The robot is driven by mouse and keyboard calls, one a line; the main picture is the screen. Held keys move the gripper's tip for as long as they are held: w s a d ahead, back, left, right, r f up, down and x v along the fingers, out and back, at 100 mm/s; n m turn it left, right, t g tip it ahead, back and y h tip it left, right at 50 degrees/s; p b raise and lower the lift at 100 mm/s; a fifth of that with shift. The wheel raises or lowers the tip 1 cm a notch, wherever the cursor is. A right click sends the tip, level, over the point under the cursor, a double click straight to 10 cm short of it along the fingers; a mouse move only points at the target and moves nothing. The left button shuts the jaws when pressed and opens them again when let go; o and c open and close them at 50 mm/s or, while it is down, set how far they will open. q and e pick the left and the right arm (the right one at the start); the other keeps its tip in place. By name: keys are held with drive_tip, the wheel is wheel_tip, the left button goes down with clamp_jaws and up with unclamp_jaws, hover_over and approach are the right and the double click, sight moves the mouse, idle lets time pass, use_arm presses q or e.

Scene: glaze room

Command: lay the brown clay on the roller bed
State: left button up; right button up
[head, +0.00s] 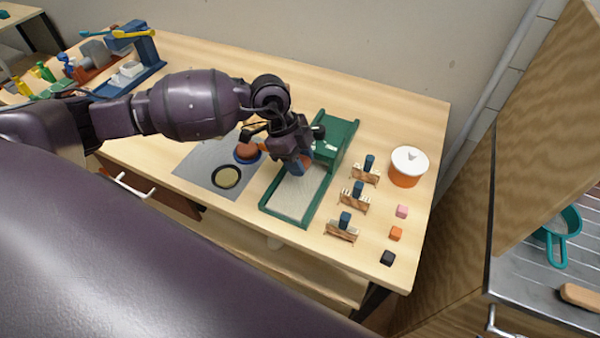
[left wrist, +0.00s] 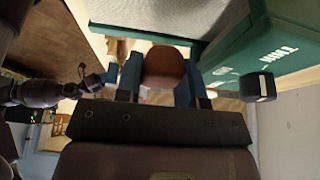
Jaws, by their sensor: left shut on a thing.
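My left gripper (head: 300,164) is above the green-framed roller bed (head: 312,207), near its roller housing. Its blue fingers are shut on the brown clay (left wrist: 165,66), which shows between them in the left wrist view. In the head view the clay is mostly hidden by the fingers. The bed's pale surface below is bare where it shows, and a gap between clay and bed cannot be judged. My right gripper (left wrist: 92,79) seems to show small at the left of the left wrist view; its jaws are too small to read.
Left of the bed, a grey mat (head: 195,168) holds a reddish-brown round piece (head: 247,150) on a blue dish and a yellowish piece (head: 227,177) on a dark dish. Several stamps on wooden stands, an orange white-lidded pot (head: 405,178) and small cubes (head: 396,233) lie to the right.

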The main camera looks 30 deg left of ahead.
use_arm(q)
drive_tip(key=shift+f, duration=0.8)
wheel_tip(320, 180, down, 4)
drive_tip(key=shift+r, duration=0.25)
drive_tip(key=shift+f, duration=0.15)
use_arm(e)
drive_tip(key=shift+d+f, duration=0.1)
use_arm(q)
drive_tip(key=o, duration=1)
use_arm(e)
drive_tip(key=shift+s, duration=0.15)
use_arm(q)
drive_tip(key=shift+r, duration=0.35)
drive_tip(key=v, duration=1.1)
drive_tip(key=shift+a+r+b, duration=0.2)
drive_tip(key=shift+r+b, duration=0.1)
use_arm(e)
drive_tip(key=shift+w+f, duration=0.1)
drive_tip(key=shift+w, duration=0.1)
